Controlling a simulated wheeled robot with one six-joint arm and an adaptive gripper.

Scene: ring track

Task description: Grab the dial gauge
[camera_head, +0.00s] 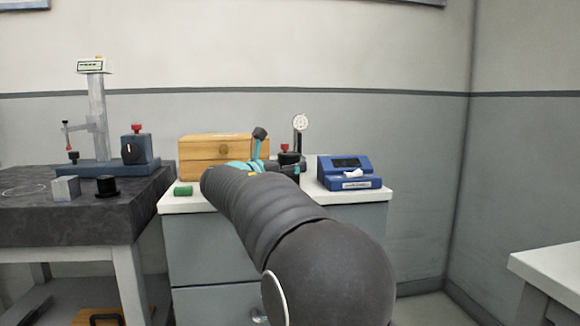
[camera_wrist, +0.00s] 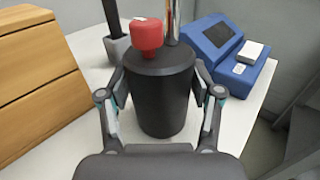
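The dial gauge (camera_head: 300,122) has a round white face and sits at the top of a thin metal post on the white cabinet, in the head view. Below it are a black base and a red knob (camera_head: 284,147), partly hidden behind my arm. In the wrist view the dark cylindrical base (camera_wrist: 160,95), the red knob (camera_wrist: 146,36) and the lower post (camera_wrist: 172,18) show; the dial itself is out of frame. My gripper (camera_wrist: 160,88) is open, with one finger on each side of the base. I cannot tell whether the fingers touch it.
A wooden box (camera_wrist: 32,80) stands left of the base. A blue device (camera_wrist: 225,48) stands to its right, near the white cabinet top's (camera_wrist: 78,140) edge. A dark item in a grey holder (camera_wrist: 117,47) is behind. A dark granite table (camera_head: 70,210) is at left.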

